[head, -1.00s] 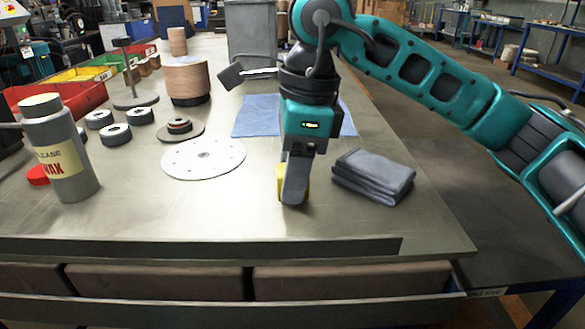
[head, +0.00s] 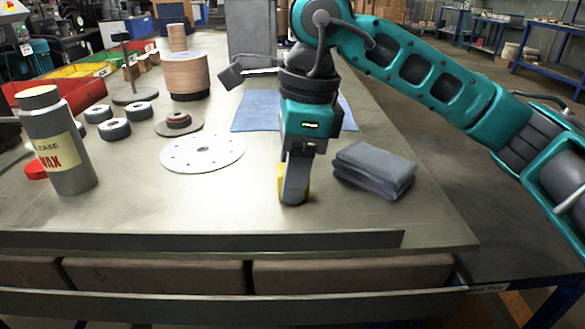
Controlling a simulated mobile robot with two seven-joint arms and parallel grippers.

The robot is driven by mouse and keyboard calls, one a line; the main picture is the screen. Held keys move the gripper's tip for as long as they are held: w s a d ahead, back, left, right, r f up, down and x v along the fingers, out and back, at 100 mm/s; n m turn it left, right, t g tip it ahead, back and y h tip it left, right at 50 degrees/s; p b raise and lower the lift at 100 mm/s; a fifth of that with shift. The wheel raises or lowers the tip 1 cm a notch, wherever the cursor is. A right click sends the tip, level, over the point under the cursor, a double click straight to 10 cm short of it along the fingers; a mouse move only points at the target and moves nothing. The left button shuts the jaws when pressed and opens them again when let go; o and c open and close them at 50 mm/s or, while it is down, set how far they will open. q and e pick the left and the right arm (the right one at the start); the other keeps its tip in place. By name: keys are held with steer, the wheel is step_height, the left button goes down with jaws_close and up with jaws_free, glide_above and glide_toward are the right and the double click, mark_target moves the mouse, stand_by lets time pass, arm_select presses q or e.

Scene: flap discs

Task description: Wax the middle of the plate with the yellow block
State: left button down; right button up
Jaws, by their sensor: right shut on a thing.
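The plate is a white round disc (head: 203,153) with small holes, lying flat on the bench left of my right gripper. The yellow block (head: 281,180) shows only as a thin strip beside the fingers; the rest is hidden behind them. My right gripper (head: 295,190) points down and is shut on the yellow block, at or close to the bench top. I cannot tell whether the block touches the bench. My left gripper is not in view.
A grey bottle with a wax label (head: 58,145) stands at left. Folded grey cloths (head: 374,169) lie right of my gripper, and a blue cloth (head: 257,114) lies behind it. Several small discs (head: 114,130) and a wooden cylinder (head: 187,76) stand at the back left. The front of the bench is clear.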

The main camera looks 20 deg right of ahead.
steer(key=o, duration=0.6)
steer(key=shift+r, duration=0.2)
steer(key=shift+r+p, duration=0.3)
steer(key=shift+p, duration=0.15)
steer(key=c, duration=0.9)
steer(key=shift+r+p, duration=2.55)
steer(key=shift+r, duration=0.95)
